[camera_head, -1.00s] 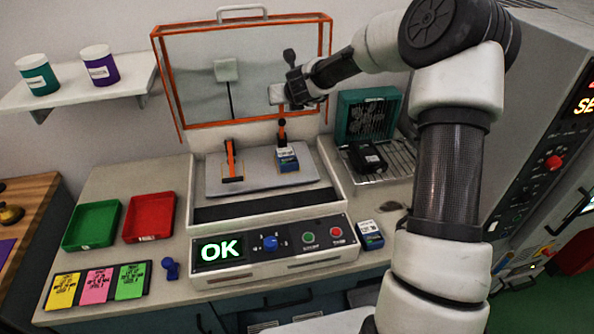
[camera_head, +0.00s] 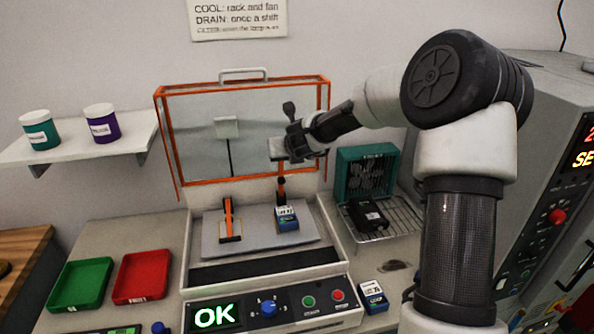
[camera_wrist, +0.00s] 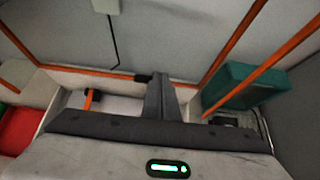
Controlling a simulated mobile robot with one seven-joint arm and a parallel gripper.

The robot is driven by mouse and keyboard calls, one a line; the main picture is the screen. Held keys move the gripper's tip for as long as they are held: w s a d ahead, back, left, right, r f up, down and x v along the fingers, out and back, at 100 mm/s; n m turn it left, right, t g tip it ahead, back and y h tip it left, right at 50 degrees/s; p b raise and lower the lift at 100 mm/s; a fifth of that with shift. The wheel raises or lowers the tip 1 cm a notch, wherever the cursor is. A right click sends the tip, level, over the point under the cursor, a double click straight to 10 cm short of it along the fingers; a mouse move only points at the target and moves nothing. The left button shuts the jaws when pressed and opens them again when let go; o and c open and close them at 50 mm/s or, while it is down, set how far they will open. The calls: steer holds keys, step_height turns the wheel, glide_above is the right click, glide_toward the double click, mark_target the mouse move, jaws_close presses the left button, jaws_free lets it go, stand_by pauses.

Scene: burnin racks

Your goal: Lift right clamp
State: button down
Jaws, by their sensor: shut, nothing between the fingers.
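The right clamp (camera_head: 281,188) stands upright with a black tip and a little orange showing, behind a blue labelled unit (camera_head: 287,217) on the fixture plate. The left clamp (camera_head: 228,218) is an orange lever on the same plate; it also shows in the wrist view (camera_wrist: 88,100). My gripper (camera_head: 297,152) is above the right clamp, in front of the clear lid. In the wrist view my gripper (camera_wrist: 160,82) is shut and empty; a black tip, seemingly the right clamp's (camera_wrist: 143,78), shows just beside the fingers. The clamp's lower part is hidden there.
The orange-framed lid (camera_head: 243,82) stands open behind the plate. A green fan (camera_head: 366,172) and wire rack with a black unit (camera_head: 367,214) are to the right. The front panel (camera_head: 215,317) reads OK. Green (camera_head: 80,284) and red trays (camera_head: 142,276) lie left.

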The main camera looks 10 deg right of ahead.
steer(key=v, duration=1.5)
steer(key=shift+s+f, duration=0.25)
